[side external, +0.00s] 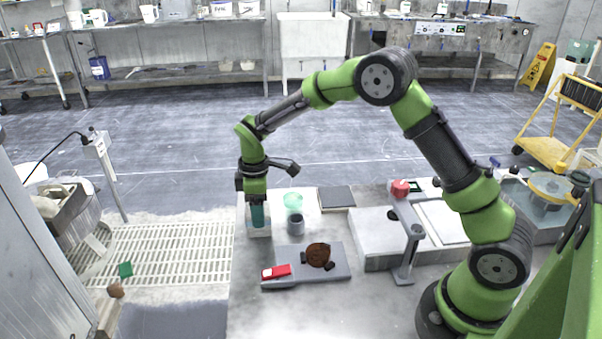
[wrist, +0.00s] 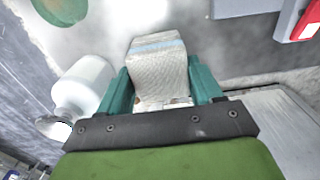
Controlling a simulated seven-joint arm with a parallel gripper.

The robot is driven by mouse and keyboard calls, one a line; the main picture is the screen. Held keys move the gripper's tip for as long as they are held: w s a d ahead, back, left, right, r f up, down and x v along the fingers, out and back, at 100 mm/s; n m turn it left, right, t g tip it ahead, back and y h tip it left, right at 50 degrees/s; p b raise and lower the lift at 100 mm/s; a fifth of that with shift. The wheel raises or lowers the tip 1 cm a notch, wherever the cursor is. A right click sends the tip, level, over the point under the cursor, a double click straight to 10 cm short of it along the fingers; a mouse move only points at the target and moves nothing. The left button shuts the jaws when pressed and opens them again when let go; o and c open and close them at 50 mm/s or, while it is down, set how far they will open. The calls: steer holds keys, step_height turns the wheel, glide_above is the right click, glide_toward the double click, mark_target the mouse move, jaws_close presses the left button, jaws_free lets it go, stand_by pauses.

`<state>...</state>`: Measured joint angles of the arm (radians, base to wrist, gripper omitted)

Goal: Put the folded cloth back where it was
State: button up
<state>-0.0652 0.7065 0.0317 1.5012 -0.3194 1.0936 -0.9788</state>
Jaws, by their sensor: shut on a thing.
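The folded cloth (wrist: 158,72), off-white with a pale blue stripe, is between the teal fingers in the wrist view. My gripper (wrist: 160,88) is shut on it, one finger on each side. In the side external view my gripper (side external: 257,216) points down at the left edge of the worktable. A pale patch around its fingertips there seems to be the cloth (side external: 259,233); I cannot tell whether it touches the table.
A grey board (side external: 335,272) nearer the front holds a red box (side external: 277,271) and a brown round thing (side external: 318,255).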

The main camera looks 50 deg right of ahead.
steer(key=shift+f, duration=0.25)
steer(key=o, duration=1)
steer(key=shift+f, duration=0.15)
